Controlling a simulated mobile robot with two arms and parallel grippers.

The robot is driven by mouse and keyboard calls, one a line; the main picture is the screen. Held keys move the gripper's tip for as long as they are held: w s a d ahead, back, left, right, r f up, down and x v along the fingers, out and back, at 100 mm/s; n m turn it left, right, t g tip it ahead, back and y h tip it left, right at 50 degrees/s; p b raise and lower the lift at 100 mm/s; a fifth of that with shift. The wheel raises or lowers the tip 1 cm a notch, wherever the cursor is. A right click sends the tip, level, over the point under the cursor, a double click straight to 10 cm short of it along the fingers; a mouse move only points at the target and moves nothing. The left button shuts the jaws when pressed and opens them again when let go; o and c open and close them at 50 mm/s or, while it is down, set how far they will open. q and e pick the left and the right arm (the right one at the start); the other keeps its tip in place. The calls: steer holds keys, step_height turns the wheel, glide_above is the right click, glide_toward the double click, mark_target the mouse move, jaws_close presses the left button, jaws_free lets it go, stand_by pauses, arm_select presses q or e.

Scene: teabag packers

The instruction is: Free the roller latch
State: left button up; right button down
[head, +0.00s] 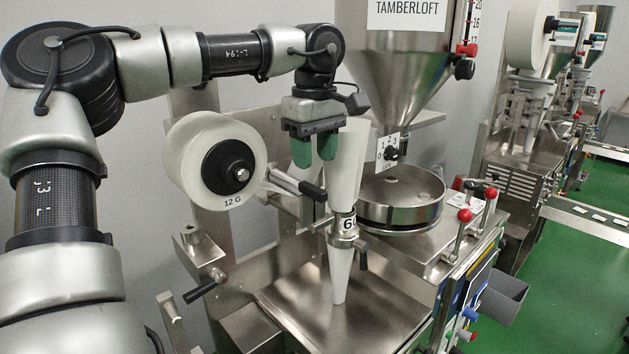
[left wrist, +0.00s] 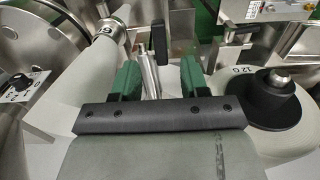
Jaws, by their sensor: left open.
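A metal lever with a black grip (head: 312,190), which looks like the roller latch, sticks out beside the paper roll (head: 190,150) marked 12 G. My left gripper (head: 315,152) hangs above it with its green fingers apart, pointing down and empty. In the left wrist view, a silver rod (left wrist: 148,75) shows between the green fingers, with a black grip (left wrist: 162,32) beyond them. I cannot tell from these views whether the fingers touch the rod. The roll's black hub (left wrist: 270,95) is to the right there. My right gripper is not in view.
A white paper tube (head: 345,165) runs down through a metal collar (head: 344,228) close beside my left gripper. A steel hopper (head: 400,75) and round drum (head: 400,212) stand to the right. Another black-handled lever (head: 203,286) is at lower left. The steel tabletop (head: 385,315) is clear.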

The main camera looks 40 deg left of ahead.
mark_target(315, 187)
arm_select(q)
step_height(315, 187, up, 5)
steer(key=shift+f, duration=0.1)
stand_by(0.7)
